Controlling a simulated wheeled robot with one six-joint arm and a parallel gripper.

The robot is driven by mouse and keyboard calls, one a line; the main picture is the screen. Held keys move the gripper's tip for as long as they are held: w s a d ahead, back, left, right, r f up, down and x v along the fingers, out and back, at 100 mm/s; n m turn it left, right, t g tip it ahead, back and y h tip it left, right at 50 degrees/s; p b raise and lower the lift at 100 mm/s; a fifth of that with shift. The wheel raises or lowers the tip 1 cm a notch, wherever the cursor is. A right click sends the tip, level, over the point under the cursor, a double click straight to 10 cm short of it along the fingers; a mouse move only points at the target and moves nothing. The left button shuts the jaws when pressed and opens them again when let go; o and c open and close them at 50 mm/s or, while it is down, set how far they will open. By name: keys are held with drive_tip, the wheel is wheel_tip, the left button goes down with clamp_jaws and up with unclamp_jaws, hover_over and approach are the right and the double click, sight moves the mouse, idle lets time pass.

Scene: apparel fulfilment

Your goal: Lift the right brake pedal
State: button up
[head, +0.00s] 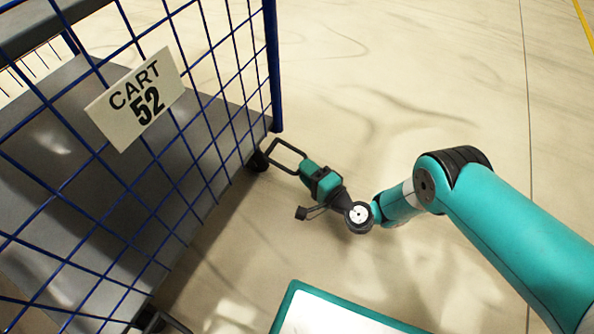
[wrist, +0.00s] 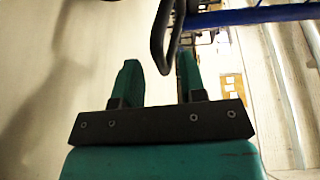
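The right brake pedal (head: 289,146) is a black bar loop low beside the cart's near right caster in the head view. My gripper (head: 305,168) is down near the floor at the loop's outer end. In the wrist view the pedal loop (wrist: 157,40) hangs between the two green fingers of my gripper (wrist: 158,64). The fingers are apart, with a gap to the left finger. The loop lies close to the right finger; I cannot tell whether they touch. The hinge end of the pedal is hidden in the head view.
The blue wire cart (head: 273,70) with a "CART 52" sign (head: 138,98) and a grey deck stands at left. Another black caster and pedal (head: 150,319) show at bottom left. The floor to the right of the cart is clear.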

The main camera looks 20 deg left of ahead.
drive_tip(key=b+x, duration=0.1)
drive_tip(key=x, duration=0.1)
drive_tip(key=shift+w+a+f, duration=0.1)
drive_tip(key=shift+a+f, duration=0.05)
drive_tip(key=shift+a, duration=0.25)
drive_tip(key=shift+w+a+b, duration=0.35)
drive_tip(key=shift+a+b, duration=0.2)
drive_tip(key=shift+a, duration=0.1)
drive_tip(key=shift+c, duration=0.5)
drive_tip(key=shift+d, duration=0.1)
clamp_jaws()
